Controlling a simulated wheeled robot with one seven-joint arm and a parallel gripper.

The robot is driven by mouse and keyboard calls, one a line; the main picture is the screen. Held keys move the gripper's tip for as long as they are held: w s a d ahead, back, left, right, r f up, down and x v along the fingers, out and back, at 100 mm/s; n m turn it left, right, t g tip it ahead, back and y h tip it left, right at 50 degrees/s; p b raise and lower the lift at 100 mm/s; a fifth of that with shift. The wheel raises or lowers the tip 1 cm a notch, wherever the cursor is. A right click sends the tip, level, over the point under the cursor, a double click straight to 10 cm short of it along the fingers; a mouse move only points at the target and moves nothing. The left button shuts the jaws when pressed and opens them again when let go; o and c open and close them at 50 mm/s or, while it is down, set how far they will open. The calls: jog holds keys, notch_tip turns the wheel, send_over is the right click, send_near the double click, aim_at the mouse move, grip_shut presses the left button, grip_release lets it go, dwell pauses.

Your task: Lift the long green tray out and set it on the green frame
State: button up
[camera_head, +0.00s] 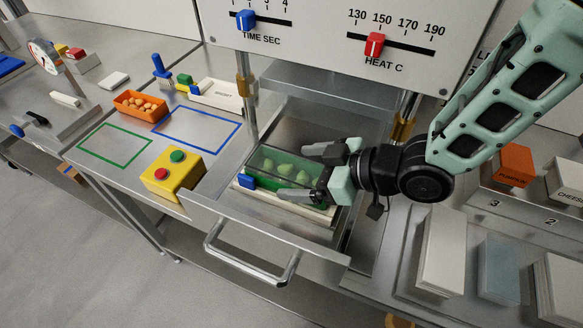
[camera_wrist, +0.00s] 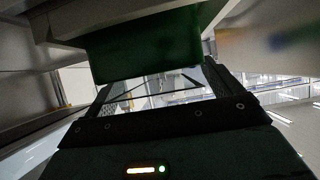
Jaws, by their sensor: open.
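The long green tray (camera_head: 258,163) lies in the pulled-out drawer, with pale green filled pieces in it. My gripper (camera_head: 299,172) is open over the right part of the tray in the head view, one finger towards its back side and one towards its front side. The gripper hides the tray's right end. In the wrist view, a dark green surface (camera_wrist: 150,45), likely the tray, is ahead of my open fingers (camera_wrist: 155,85); whether they touch it I cannot tell. The green frame (camera_head: 101,160) is a bare outline on the counter at the left.
The drawer (camera_head: 262,225) has raised metal walls around the tray. A yellow button box (camera_head: 172,175) stands left of it. The press panel (camera_head: 340,32) hangs above the drawer's back.

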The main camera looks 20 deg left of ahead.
jog(key=shift+a+f, duration=0.15)
jog(key=shift+a, duration=0.1)
jog(key=c, duration=1.2)
